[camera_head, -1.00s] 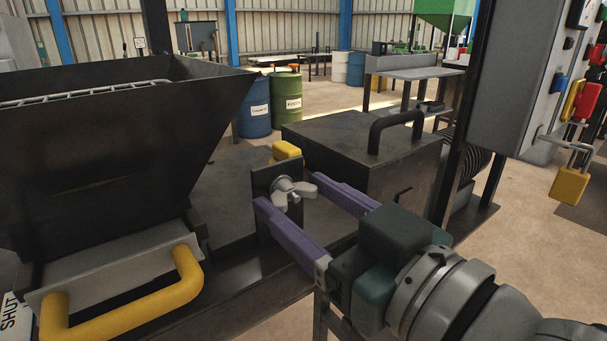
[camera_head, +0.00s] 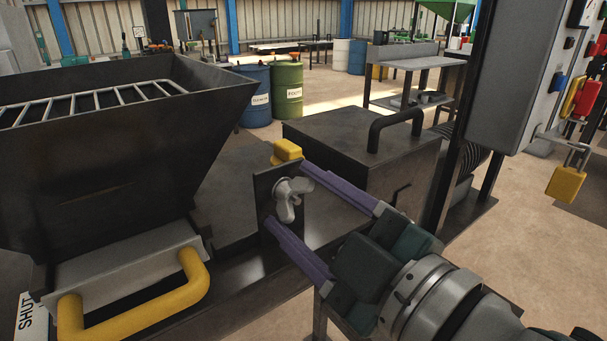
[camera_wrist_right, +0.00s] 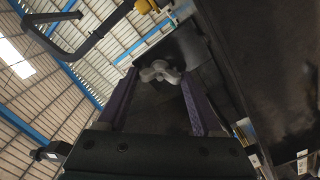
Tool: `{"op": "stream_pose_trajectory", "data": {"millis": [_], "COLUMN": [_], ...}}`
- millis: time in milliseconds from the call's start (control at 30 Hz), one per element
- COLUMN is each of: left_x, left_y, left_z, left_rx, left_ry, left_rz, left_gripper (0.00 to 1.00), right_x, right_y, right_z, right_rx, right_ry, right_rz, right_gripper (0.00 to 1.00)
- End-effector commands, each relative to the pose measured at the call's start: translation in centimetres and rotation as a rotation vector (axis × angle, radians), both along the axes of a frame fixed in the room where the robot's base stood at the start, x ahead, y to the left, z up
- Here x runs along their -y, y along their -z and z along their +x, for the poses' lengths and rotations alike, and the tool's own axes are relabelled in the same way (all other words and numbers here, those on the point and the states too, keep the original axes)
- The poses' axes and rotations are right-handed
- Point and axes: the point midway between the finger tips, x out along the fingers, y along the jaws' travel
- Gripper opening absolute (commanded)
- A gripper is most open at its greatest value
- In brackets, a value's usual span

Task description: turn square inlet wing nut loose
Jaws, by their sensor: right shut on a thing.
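The grey metal wing nut (camera_head: 288,198) sits on the face of a dark upright plate (camera_head: 263,186) beside the hopper. One wing points down and the other up to the right. My right gripper (camera_head: 287,194) comes in from the lower right with its purple fingers on either side of the nut, one above and one below, shut on its wings. In the right wrist view the wing nut (camera_wrist_right: 160,72) shows between the fingertips (camera_wrist_right: 158,80). The exact finger contact is hard to see. My left gripper is in neither view.
A dark hopper (camera_head: 120,145) with a grate stands at the left, above a yellow handle (camera_head: 140,312). A yellow block (camera_head: 287,150) is behind the plate. A dark box with a bar handle (camera_head: 394,125) stands close behind my right gripper.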

Motion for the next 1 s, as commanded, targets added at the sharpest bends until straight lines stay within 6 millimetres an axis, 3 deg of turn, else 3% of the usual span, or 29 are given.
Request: {"op": "stream_pose_trajectory", "data": {"millis": [633,667,900,1000], "left_x": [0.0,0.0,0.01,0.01], "left_y": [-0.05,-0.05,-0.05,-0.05], "left_z": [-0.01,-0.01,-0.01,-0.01], "left_rx": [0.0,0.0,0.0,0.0], "left_ry": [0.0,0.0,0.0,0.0], "left_rz": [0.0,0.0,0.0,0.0], "left_gripper": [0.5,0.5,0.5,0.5], "right_x": [-0.04,-0.04,-0.02,-0.02], "right_y": [-0.04,-0.05,-0.02,-0.01], "right_z": [-0.02,-0.01,-0.01,0.0], "right_rx": [0.031,0.032,0.029,0.029], "right_ry": [-0.002,-0.002,-0.001,-0.001], "right_rz": [-0.04,-0.041,-0.039,-0.038], "right_gripper": [0.12,0.71,0.97,0.97]}}
